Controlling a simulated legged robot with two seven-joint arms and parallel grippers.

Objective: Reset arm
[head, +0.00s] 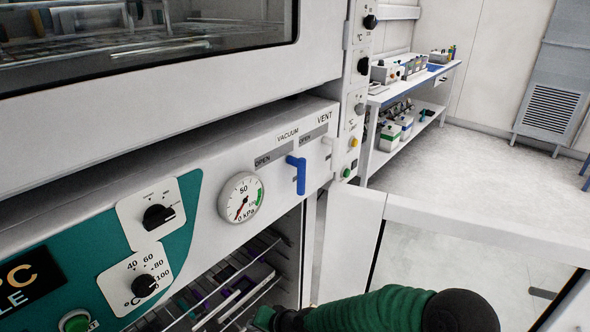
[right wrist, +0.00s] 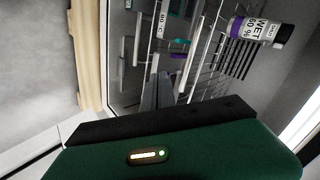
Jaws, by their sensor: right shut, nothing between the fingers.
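My right arm comes in at the bottom of the head view, in front of the open lower chamber of a white oven (head: 320,165). Its hand is partly cut off by the bottom edge. In the right wrist view my right gripper (right wrist: 164,92) shows as grey fingers, shut and empty, close to wire racks (right wrist: 208,60) inside the chamber. My left gripper is in neither view.
The open white door (head: 350,240) with its window stands right of the chamber, near my arm. A gauge (head: 241,198), a blue valve handle (head: 298,172) and knobs (head: 158,216) are above the opening. A bench (head: 400,88) stands at the back; floor beside it is clear.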

